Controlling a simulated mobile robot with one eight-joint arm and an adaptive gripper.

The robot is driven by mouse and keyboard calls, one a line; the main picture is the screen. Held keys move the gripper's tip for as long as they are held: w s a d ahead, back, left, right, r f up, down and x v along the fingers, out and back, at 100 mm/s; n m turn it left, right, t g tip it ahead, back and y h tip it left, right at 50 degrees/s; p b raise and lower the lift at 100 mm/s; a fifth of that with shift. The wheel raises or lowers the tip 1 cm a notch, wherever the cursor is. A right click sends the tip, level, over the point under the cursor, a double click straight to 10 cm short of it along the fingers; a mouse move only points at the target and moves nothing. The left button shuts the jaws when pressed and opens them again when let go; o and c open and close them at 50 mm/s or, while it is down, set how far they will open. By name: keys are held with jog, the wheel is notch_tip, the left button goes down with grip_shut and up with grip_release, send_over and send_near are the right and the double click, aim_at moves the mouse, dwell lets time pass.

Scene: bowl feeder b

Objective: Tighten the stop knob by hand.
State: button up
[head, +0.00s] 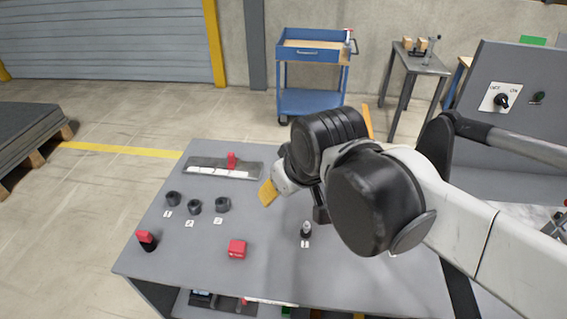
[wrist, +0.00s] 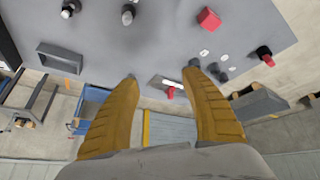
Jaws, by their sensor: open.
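A red upright knob (head: 231,160) stands on a dark flat rail (head: 192,164) with a white strip, at the back left of the grey table. No label names it, so I cannot be sure that it is the stop knob. In the wrist view the red knob (wrist: 171,93) shows beyond my fingertips, between the two fingers. My gripper (head: 268,192) is over the table, to the right of and nearer than the rail. In the wrist view its yellow fingers (wrist: 162,72) are apart with nothing held. In the head view my wrist hides one finger.
Several black round parts (head: 194,207) stand by numbered labels. A red block (head: 237,250), a red-topped black part (head: 146,240) and a small metal-topped part (head: 306,229) also stand on the table (head: 270,285). A panel with a black rotary switch (head: 502,100) rises at right.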

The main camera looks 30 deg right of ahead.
jog(key=w+d+r+n+g, duration=0.1)
jog(key=w+d+n+g, duration=0.15)
jog(key=w, duration=0.45)
jog(key=w+d+r+n+g, duration=0.1)
jog(key=w+d+n, duration=0.15)
jog(key=w, duration=0.45)
jog(key=w+d+f+n+g, duration=0.1)
jog(key=w+d+f, duration=0.1)
jog(key=w+f, duration=0.1)
jog(key=w+d+f+n, duration=0.2)
jog(key=w+f, duration=0.1)
jog(key=w+d+f+n+g, duration=0.1)
jog(key=w+d+f, duration=0.1)
jog(key=w+f, duration=0.1)
jog(key=shift+w+d+n+g+p, duration=0.3)
jog(key=shift+w+g+p, duration=0.1)
jog(key=shift+w, duration=0.15)
notch_tip(320, 180, down, 10)
jog(key=b, duration=0.3)
jog(key=shift+b, duration=0.35)
grip_shut()
